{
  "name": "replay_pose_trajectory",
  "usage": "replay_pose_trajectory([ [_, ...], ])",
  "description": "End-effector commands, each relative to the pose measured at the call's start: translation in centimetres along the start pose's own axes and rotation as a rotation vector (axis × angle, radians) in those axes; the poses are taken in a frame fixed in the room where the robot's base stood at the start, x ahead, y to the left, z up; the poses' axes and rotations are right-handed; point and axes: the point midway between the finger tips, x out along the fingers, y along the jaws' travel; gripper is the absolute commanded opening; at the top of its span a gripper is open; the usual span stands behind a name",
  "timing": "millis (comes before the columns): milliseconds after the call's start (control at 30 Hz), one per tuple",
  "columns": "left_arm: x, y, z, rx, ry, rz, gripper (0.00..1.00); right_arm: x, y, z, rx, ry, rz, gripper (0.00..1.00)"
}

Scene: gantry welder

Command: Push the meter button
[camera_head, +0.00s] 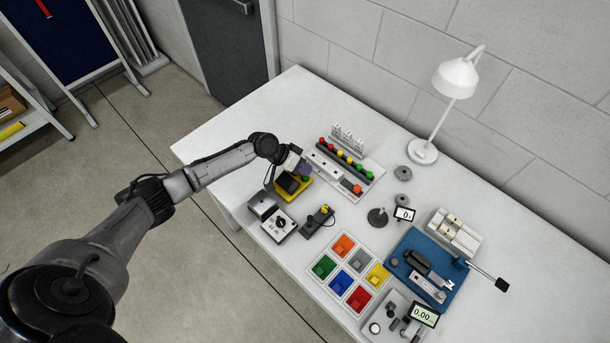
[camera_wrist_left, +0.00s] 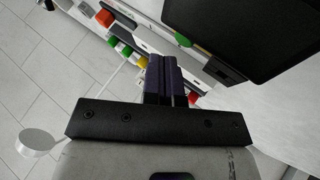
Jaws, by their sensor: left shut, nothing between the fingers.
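My left gripper (camera_head: 302,169) is over the left part of the white table, beside a dark box on a yellow base (camera_head: 295,190). Its dark fingers (camera_wrist_left: 165,78) are shut together with nothing between them. A small green piece (camera_head: 306,179) shows right by the fingertips. In the left wrist view a large black box (camera_wrist_left: 245,30) is close to the fingers, with a green piece (camera_wrist_left: 183,40) at its edge; I cannot tell whether the fingers touch it. A small display reading 0 (camera_head: 404,214) and a larger one reading 0.00 (camera_head: 424,314) stand farther right. I cannot tell which device is the meter.
A rack with coloured knobs (camera_head: 358,174) lies just beyond the gripper. A grey box with a dial (camera_head: 282,225), a tray of coloured squares (camera_head: 325,265) and a blue fixture (camera_head: 399,257) crowd the table. A white lamp (camera_head: 457,80) stands at the back.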

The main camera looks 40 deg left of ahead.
Motion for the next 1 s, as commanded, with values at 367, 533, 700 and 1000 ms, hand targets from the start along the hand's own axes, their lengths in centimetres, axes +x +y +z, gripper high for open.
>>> replay_pose_trajectory([
  [367,-2.5,1.8,-1.8,0.000,0.001,0.000,0.00,-2.9,0.1,-0.9,-0.001,0.000,0.001,0.43],
  [533,-3.6,2.6,-2.6,0.001,0.001,0.000,0.00,-4.1,0.3,-1.3,-0.006,-0.001,0.004,0.43],
  [700,-4.1,3.0,-3.0,0.000,0.000,0.000,0.00,-4.6,0.5,-1.4,-0.010,-0.001,0.008,0.43],
  [1000,-4.0,2.9,-2.9,0.000,0.000,0.000,0.00,-4.5,0.4,-1.4,-0.009,-0.001,0.007,0.43],
])
